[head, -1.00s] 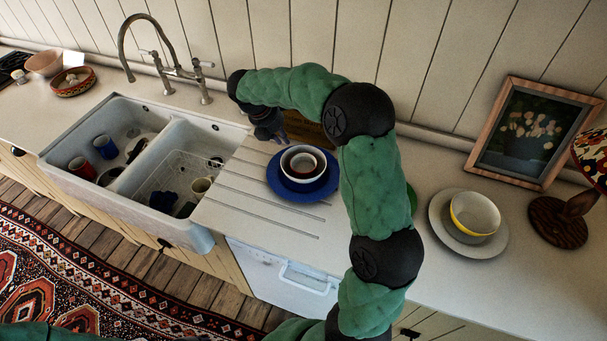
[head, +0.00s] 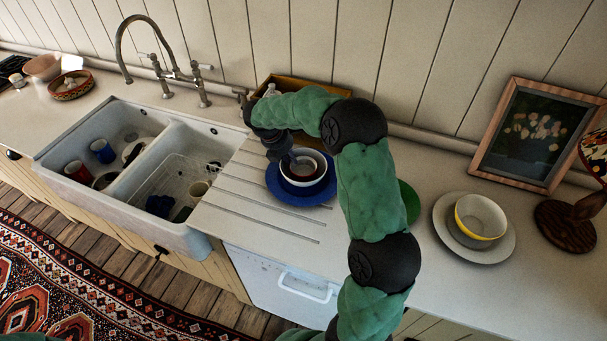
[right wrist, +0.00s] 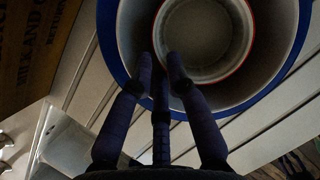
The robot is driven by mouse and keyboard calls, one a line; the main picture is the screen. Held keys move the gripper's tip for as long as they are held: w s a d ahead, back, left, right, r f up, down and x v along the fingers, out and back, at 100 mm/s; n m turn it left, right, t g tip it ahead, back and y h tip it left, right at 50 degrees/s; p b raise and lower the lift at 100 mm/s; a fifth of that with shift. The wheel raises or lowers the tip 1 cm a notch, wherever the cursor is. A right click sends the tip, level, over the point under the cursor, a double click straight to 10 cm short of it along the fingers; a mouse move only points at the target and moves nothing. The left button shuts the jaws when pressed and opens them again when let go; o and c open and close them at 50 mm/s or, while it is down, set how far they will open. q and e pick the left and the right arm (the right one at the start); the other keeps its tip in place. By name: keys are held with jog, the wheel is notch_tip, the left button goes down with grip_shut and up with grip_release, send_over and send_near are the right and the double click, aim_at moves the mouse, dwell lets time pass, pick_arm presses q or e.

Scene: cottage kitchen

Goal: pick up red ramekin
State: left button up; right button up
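The ramekin (head: 309,166) is white inside and sits in a white-lined bowl on a blue plate (head: 309,199) on the drainboard. In the right wrist view the ramekin (right wrist: 207,38) shows a thin red rim; its outer side is mostly hidden. My right gripper (head: 291,160) is over the left part of the stack. In the right wrist view its dark fingers (right wrist: 160,70) are apart, with nothing seen between them, and their tips overlap the ramekin's near-left rim. I cannot tell whether they touch it. My left gripper is out of view.
A double sink (head: 115,205) with cups lies left. A wooden crate (head: 285,83) with printed lettering stands behind the stack. To the right are a plate (head: 500,247) with a yellow-and-white bowl (head: 481,214) and a framed picture (head: 535,135). A green disc (head: 409,203) shows behind my right arm.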

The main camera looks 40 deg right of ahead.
jog(key=shift+x, duration=0.8)
jog(key=shift+r, duration=0.1)
grip_shut()
jog(key=shift+r, duration=0.15)
